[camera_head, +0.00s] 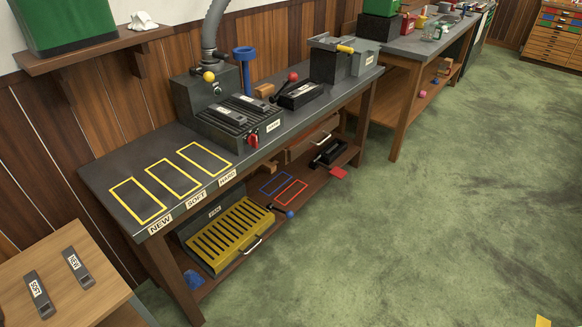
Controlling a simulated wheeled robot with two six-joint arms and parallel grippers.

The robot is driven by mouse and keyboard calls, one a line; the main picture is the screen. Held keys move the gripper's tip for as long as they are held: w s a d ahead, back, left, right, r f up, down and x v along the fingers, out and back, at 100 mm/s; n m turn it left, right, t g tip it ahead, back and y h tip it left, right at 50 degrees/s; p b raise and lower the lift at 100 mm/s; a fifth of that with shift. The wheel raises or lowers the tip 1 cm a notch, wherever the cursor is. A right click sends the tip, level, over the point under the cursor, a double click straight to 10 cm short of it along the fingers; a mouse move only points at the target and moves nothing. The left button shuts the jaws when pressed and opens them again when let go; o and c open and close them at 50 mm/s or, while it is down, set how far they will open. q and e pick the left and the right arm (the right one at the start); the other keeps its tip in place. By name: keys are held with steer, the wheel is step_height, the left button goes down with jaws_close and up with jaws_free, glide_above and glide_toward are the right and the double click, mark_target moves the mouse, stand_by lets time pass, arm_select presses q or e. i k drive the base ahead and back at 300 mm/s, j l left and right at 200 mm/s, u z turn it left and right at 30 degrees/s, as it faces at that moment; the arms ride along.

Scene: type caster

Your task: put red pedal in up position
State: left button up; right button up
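A small flat red piece (338,172), which looks like the red pedal, sits low at the front edge of the workbench's lower shelf, at the right end. It is just below and right of a dark box-like unit (328,154). It is too small to tell whether it is tilted up or down. Neither of my grippers shows in the head view.
The workbench (115,165) carries a dark machine with a red knob (252,140). The lower shelf holds a yellow slotted tray (228,235) and a blue-knobbed lever (290,214). A wooden table (55,285) stands at lower left. The green floor (430,220) is largely clear.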

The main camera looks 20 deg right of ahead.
mark_target(340, 173)
steer(key=i+l+u, duration=0.2)
steer(key=l, duration=0.15)
steer(key=i+l+u, duration=0.2)
steer(key=l, duration=0.2)
steer(key=i+l+u, duration=0.15)
steer(key=l, duration=0.25)
steer(key=i+l+u, duration=0.2)
steer(key=l, duration=0.2)
steer(key=l+u, duration=0.2)
steer(key=l, duration=0.25)
